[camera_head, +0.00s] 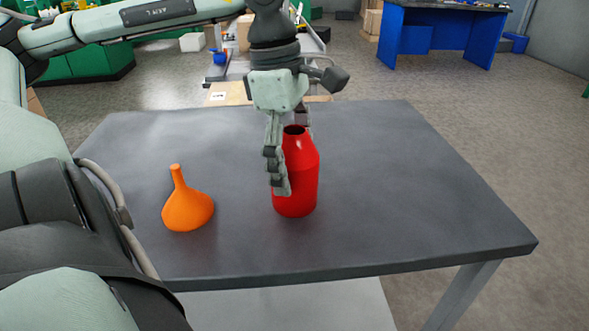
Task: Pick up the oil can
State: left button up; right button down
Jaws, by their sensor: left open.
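The red oil can (301,180), bottle-shaped with a narrow dark-mouthed neck, stands upright on the grey table (420,190). My left gripper (291,168) comes down over it from above. One finger hangs in front of the can's left side, with its tip near the lower body. The other finger is mostly hidden behind the neck and shoulder. The jaws are open around the can; whether a finger touches it I cannot tell. My right gripper is not in view.
An orange funnel (187,205) stands spout up on the table, left of the can. The table's right side is clear. A blue workbench (440,35) stands behind at the right, and green cabinets (95,60) at the back left.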

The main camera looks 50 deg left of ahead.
aim_at(295, 138)
pick_arm(q)
jog(key=c, duration=1.4)
jog(key=shift+r, duration=0.2)
jog(key=shift+c, duration=0.2)
